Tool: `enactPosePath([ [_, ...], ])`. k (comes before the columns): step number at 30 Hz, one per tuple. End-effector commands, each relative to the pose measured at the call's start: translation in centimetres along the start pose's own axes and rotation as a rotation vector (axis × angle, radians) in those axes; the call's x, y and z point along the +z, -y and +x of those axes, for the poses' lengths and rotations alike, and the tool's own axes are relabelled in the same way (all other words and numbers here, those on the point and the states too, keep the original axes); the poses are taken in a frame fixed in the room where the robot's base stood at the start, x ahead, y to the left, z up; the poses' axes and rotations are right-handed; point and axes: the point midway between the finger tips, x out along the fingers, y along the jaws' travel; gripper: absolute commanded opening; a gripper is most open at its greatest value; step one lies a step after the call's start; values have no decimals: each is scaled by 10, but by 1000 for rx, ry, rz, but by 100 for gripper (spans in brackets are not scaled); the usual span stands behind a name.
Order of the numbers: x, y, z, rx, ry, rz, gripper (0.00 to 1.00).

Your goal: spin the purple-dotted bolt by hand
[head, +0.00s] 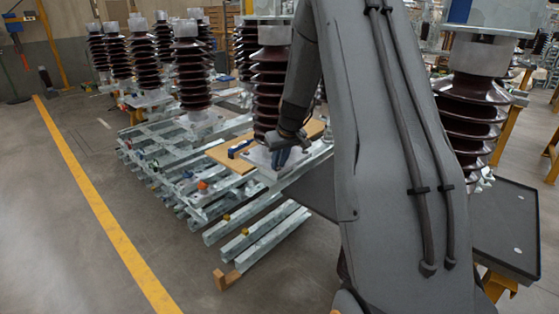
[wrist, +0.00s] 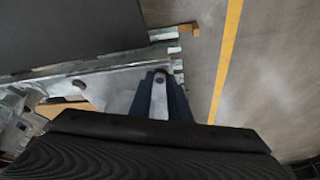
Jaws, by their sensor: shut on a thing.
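My gripper (wrist: 161,84) points at the corner of a pale metal base plate (wrist: 100,88) in the wrist view. Its two dark blue fingers are shut around a small bolt with a purple dot (wrist: 160,80). Most of the bolt is hidden between the fingers. In the head view my gripper (head: 281,158) is low at the foot of a brown ribbed insulator (head: 268,90), at its metal base plate (head: 255,158). The purple dot cannot be made out there.
Another dark-dotted bolt (wrist: 78,84) sits farther left on the plate. A blue object (head: 239,148) lies on a wooden board (head: 222,154) beside the insulator. Galvanised steel beams (head: 262,238) lie in front. A dark tray (head: 508,235) stands at the right.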

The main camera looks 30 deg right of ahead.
Motion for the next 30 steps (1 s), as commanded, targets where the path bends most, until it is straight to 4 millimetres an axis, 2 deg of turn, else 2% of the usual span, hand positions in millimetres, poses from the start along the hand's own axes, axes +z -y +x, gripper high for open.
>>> enactPosePath([
  [8, -1, 3, -3, 62, 0, 147, 0],
  [30, -3, 8, 3, 215, -3, 517, 0],
])
